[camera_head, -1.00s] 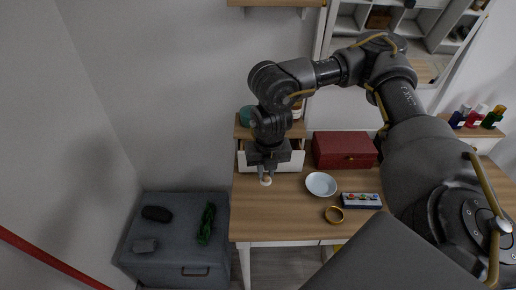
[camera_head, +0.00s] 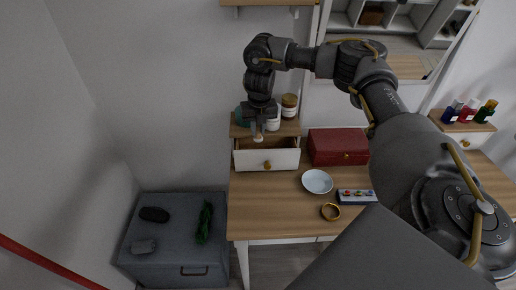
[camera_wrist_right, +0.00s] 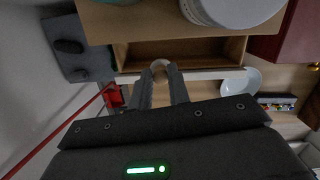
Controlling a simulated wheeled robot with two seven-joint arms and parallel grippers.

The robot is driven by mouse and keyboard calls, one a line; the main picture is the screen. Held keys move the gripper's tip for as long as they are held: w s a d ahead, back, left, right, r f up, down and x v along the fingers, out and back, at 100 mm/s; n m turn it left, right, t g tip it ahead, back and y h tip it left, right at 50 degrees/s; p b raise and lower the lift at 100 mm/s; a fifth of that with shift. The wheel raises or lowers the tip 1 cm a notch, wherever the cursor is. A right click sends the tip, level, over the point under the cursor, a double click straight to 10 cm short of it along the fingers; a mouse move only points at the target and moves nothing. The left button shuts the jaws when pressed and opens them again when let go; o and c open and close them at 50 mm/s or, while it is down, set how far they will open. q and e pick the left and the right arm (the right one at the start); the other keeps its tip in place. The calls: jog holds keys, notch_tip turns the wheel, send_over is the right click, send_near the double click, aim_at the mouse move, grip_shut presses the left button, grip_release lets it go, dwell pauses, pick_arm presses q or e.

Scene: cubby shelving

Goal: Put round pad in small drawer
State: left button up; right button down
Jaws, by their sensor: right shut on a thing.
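In the head view the pad (camera_head: 258,138) shows just below my right gripper (camera_head: 260,131). The small drawer (camera_head: 266,160) has a white front with a round brass knob and is pulled open. Its wooden inside also shows in the right wrist view (camera_wrist_right: 185,50). My right gripper is above the drawer opening, with the pad near its front edge in the wrist view. My left gripper is not in view.
A red box (camera_head: 338,146) stands right of the drawer. Jars (camera_head: 289,106) stand on top of the drawer unit.

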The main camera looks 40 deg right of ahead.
jog(key=f, duration=0.2)
jog(key=w+f, duration=0.1)
jog(key=f, duration=0.2)
jog(key=d+f, duration=0.1)
jog(key=f, duration=0.1)
jog(key=shift+w+f, duration=0.2)
jog(key=shift+f, duration=1.75)
jog(key=shift+w+d+f, duration=0.25)
jog(key=shift+w+f, duration=0.05)
jog(key=shift+f, duration=0.05)
jog(key=c, duration=1.6)
grip_release()
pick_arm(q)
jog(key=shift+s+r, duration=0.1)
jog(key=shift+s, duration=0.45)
pick_arm(e)
jog(key=shift+r, duration=0.1)
